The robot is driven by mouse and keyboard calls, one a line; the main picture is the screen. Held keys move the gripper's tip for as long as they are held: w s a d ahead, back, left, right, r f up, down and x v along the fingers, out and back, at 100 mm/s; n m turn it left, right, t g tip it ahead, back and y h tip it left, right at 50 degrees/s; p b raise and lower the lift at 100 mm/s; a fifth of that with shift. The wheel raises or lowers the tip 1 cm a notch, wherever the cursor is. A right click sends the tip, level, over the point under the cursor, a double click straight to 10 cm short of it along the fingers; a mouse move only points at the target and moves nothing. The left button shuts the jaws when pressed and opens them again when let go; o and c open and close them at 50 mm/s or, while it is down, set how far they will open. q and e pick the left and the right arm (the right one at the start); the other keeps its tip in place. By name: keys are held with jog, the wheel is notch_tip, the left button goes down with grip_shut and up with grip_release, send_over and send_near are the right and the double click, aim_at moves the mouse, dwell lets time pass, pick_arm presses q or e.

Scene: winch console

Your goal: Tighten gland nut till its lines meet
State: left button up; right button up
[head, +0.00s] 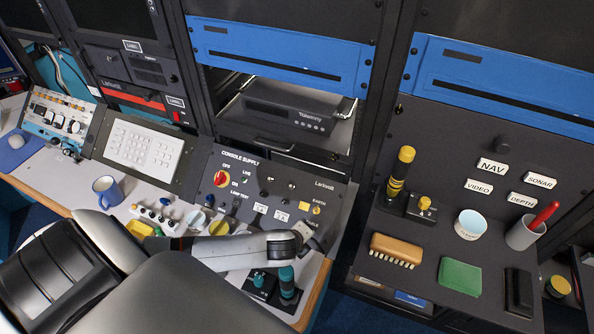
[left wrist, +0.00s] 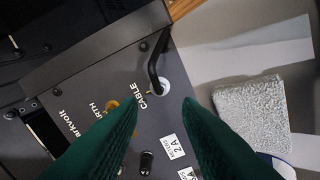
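The cable gland shows in the left wrist view as a small pale ring, the gland nut (left wrist: 165,88), beside the word CABLE on the dark console panel (left wrist: 85,85). A black cable (left wrist: 153,62) rises from it and bends toward the panel's upper edge. Any lines on the nut are too small to make out. My left gripper (left wrist: 161,101) has its green fingers spread, with the nut just beyond the tips and nothing held. My right gripper is not in view.
Knobs and switches crowd the console panel (head: 228,190). Teal-topped levers (head: 287,280) stand close below my left wrist. A grey cloth (left wrist: 255,115) lies off the panel's edge. The right-hand shelf holds a brush (head: 396,247), green pad (head: 460,276) and cups.

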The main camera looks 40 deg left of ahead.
pick_arm(q)
jog(key=b+x, duration=0.4)
jog(key=shift+d+f+b, duration=0.1)
jog(key=shift+f+b, duration=0.15)
jog(key=shift+b, duration=0.1)
jog(key=shift+w+f, duration=0.15)
jog(key=shift+w, duration=0.1)
jog(key=shift+w+f, duration=0.35)
jog(key=shift+f, duration=0.1)
jog(key=shift+w+f+b, duration=0.2)
jog(key=shift+f+b, duration=0.05)
jog(key=shift+b, duration=0.05)
jog(key=shift+a, duration=0.2)
jog(key=shift+c, duration=0.5)
grip_shut()
